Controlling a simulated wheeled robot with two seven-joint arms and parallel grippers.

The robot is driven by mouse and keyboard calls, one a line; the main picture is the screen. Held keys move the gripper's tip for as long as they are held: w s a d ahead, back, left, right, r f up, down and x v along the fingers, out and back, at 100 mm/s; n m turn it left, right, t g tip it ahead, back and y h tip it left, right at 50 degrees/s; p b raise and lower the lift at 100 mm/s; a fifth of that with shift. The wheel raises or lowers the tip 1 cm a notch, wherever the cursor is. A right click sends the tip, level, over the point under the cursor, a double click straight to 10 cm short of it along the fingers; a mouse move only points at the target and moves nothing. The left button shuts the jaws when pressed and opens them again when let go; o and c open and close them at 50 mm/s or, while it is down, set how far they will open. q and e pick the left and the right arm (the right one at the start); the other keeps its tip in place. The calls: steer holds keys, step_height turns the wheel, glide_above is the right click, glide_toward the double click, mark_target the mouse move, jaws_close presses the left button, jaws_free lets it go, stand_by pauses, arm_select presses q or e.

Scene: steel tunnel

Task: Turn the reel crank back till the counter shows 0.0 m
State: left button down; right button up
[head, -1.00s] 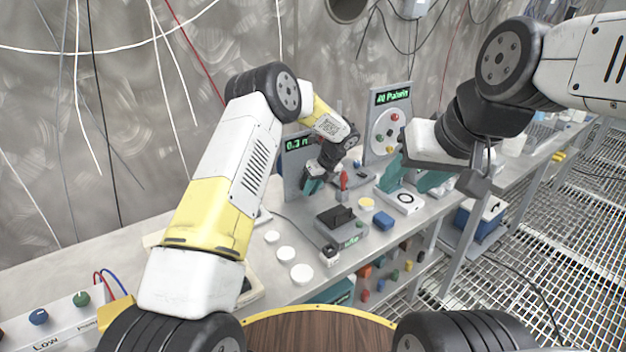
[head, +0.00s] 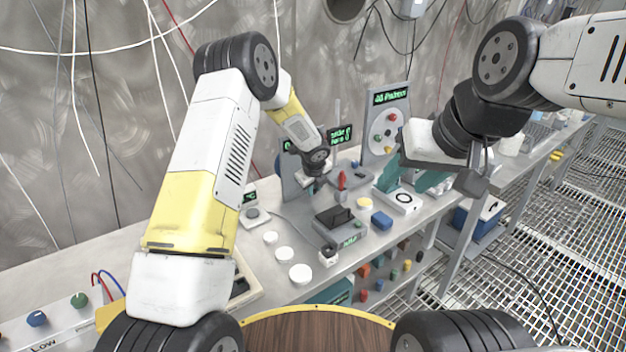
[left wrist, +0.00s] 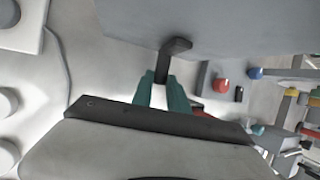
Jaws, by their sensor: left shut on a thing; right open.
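The reel unit (head: 288,178) is a grey upright panel at the back of the bench, partly hidden by my left arm. Its counter (head: 287,146) is mostly covered, so I cannot read it now. The dark bent crank (left wrist: 175,46) sticks out from the grey body in the left wrist view. My left gripper (head: 306,180) is at the panel's front; in the left wrist view its teal fingers (left wrist: 162,92) are shut on the end of the crank. My right gripper (head: 412,178) is open and empty, above the right part of the bench.
A panel with a green display and round dial (head: 388,130) stands right of the reel. The bench front has some free room.

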arm_select(q)
steer(key=shift+d+t+h, duration=0.15)
steer(key=shift+t+h, duration=0.15)
steer(key=shift+h, duration=0.1)
steer(key=shift+w, duration=0.15)
stand_by(0.4)
steer(key=c, duration=1.3)
jaws_free()
steer(key=v, duration=0.7)
steer(key=shift+s+r, duration=0.25)
steer(key=shift+s, duration=0.05)
